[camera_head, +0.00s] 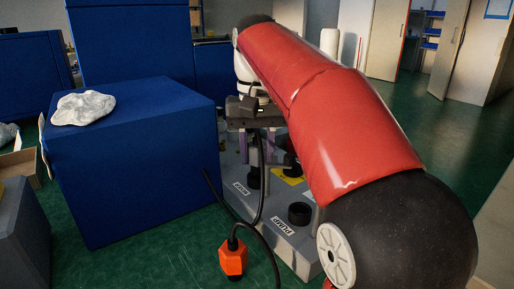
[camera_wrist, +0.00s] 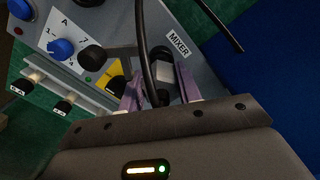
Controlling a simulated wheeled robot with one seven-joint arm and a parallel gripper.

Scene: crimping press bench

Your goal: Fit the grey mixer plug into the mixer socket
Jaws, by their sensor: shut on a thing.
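My gripper (camera_head: 257,153) points down over the panel and its purple fingers also show in the wrist view (camera_wrist: 157,78). They are shut on the grey plug (camera_wrist: 164,70), a small grey block between the fingertips with a black cable by it. The mixer socket (camera_head: 253,178) is a black round fitting beside the MIXER label (camera_wrist: 178,43), and it lies just below the fingertips.
An orange plug (camera_head: 233,258) hangs on a black cable at the panel's front. A black socket (camera_head: 300,213) stands by the PUMP label (camera_head: 283,228). Blue knobs (camera_wrist: 61,48) and switches sit on the panel's other side. A large blue box (camera_head: 135,165) stands left.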

